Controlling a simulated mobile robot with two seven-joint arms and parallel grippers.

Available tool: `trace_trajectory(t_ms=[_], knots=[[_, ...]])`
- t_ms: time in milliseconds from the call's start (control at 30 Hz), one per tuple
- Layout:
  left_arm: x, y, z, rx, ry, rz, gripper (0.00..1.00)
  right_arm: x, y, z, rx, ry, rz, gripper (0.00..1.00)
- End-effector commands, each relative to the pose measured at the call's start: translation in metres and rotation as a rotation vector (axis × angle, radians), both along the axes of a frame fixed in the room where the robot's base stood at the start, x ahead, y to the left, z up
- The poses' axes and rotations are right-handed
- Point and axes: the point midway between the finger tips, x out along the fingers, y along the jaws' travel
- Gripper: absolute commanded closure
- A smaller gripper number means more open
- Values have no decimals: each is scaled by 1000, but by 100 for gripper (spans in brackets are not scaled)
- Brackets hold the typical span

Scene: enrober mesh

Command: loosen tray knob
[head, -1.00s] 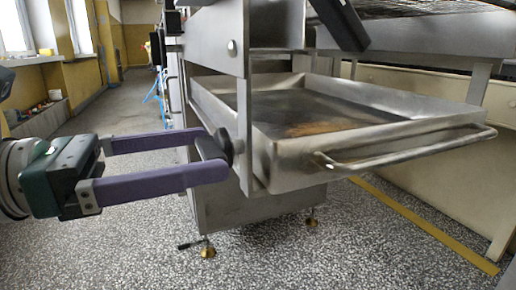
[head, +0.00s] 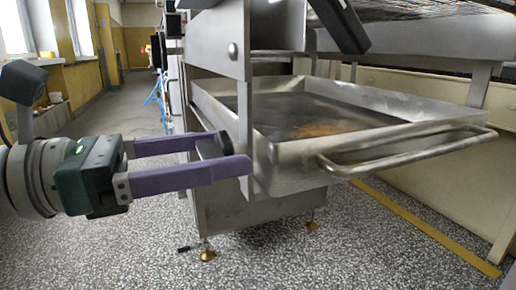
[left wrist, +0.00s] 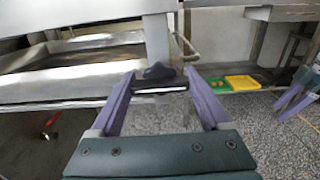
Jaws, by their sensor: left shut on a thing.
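The black tray knob (head: 211,146) sits on the side of the steel frame post, left of the tray. My left gripper (head: 236,151) reaches in from the left with its purple fingers on either side of the knob and is shut on it. In the left wrist view the knob (left wrist: 158,76) lies between the fingertips, against the post. The steel tray (head: 284,160) with its bar handle sits in the frame, brownish residue on its floor. My right gripper (left wrist: 283,107) shows at the right edge of the left wrist view, its purple fingers apart and empty.
A dark bar (head: 340,24) hangs above the tray in the head view. Speckled floor below and left of the machine is free.

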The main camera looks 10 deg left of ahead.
Motion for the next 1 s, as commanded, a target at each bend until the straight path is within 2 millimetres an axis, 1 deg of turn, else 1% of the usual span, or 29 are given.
trace_trajectory(t_ms=[33,100,167,367,567,767,1000], knots=[[0,0,0,0,0,-1,62,0,0,0,0,0,0,50],[0,0,0,0,0,-1,70,0,0,0,0,0,0,50],[0,0,0,0,0,-1,76,0,0,0,0,0,0,50],[0,0,1,-8,12,-1,76,0,0,1,0,0,0,50],[0,0,2,-46,70,0,76,0,0,7,0,0,0,50],[0,0,3,-127,190,-1,76,0,0,17,0,-1,0,50],[0,1,3,-254,378,0,76,0,0,32,-1,-1,0,50]])
